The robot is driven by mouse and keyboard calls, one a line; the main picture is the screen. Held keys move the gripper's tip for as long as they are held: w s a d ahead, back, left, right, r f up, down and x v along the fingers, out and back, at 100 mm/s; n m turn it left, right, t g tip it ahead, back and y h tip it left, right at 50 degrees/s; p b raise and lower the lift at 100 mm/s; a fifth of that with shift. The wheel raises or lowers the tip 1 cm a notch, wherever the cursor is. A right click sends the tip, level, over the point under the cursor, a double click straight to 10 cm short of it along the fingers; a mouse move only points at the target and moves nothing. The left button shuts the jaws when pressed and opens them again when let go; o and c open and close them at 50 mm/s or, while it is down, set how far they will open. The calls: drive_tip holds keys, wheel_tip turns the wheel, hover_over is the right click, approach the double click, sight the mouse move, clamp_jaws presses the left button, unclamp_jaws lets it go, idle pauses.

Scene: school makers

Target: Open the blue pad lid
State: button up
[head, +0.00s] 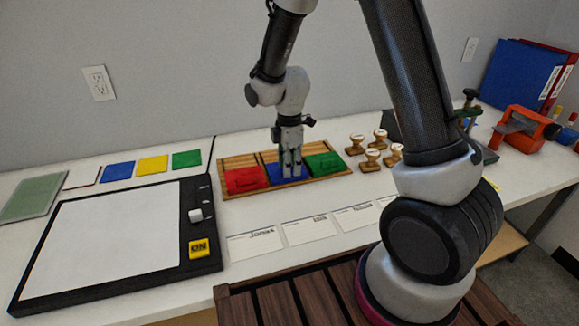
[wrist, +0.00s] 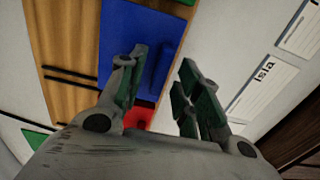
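The blue pad (head: 273,173) sits in the middle slot of a wooden tray (head: 238,160), between the red pad (head: 245,179) and the green pad (head: 325,162). Its lid looks closed. In the wrist view the blue lid (wrist: 126,32) lies beneath and ahead of the fingers, with a raised blue ridge near the left finger. My gripper (head: 292,173) points down over the blue pad and hides part of it. In the wrist view my gripper (wrist: 163,74) is open, with a clear gap between its fingers. Whether a fingertip touches the lid cannot be told.
Several wooden stamps (head: 372,160) stand right of the tray. White name cards (head: 304,230) lie in front of it. A black-framed board (head: 110,230) lies at left, with coloured squares (head: 152,165) behind it. An orange tool (head: 525,128) stands far right.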

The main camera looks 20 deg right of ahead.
drive_tip(key=shift+f, duration=0.45)
clamp_jaws()
drive_tip(key=w, duration=0.8)
drive_tip(key=shift+w, duration=0.25)
unclamp_jaws()
